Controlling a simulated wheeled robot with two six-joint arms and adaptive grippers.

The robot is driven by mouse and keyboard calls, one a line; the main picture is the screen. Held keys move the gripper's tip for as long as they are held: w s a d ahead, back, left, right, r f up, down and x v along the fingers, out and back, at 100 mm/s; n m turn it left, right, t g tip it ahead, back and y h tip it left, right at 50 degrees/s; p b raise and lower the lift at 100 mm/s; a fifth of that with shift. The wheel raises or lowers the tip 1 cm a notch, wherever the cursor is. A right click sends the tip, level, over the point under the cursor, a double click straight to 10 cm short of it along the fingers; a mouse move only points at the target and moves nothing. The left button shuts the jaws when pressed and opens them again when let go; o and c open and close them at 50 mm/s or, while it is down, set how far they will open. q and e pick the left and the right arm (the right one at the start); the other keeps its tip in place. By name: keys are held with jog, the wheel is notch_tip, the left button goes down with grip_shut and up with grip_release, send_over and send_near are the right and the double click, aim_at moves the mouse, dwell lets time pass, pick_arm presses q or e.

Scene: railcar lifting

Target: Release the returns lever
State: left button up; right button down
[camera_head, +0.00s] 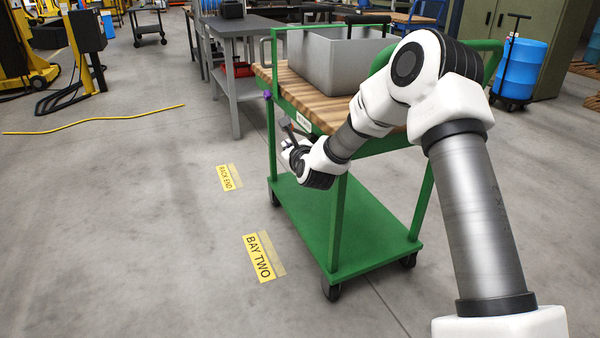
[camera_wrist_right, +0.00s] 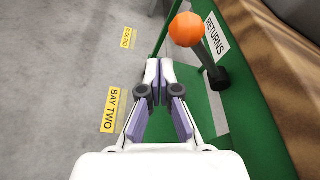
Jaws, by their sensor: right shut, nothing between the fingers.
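The returns lever (camera_wrist_right: 208,62) shows in the right wrist view, at upper right. It has a round orange knob (camera_wrist_right: 187,29) on a dark stem, fixed to the green cart's side. The white RETURNS label (camera_wrist_right: 215,35) is beside it. My right gripper (camera_wrist_right: 158,75) has its fingertips together with nothing between them. It is to the left of the lever and apart from it in that view. In the head view the right gripper (camera_head: 287,144) is at the cart's near left side, where the orange knob cannot be made out. My left gripper is not in view.
The green cart (camera_head: 345,238) has a wooden top (camera_head: 296,92) carrying a grey bin (camera_head: 325,62). A grey table (camera_head: 240,27) stands behind. The floor at left is mostly clear.

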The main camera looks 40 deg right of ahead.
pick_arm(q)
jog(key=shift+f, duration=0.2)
pick_arm(e)
jog(key=shift+d+r, duration=0.15)
jog(key=shift+r, duration=0.35)
jog(key=shift+d+r, duration=0.15)
jog(key=shift+r, duration=0.35)
jog(key=shift+r, duration=0.2)
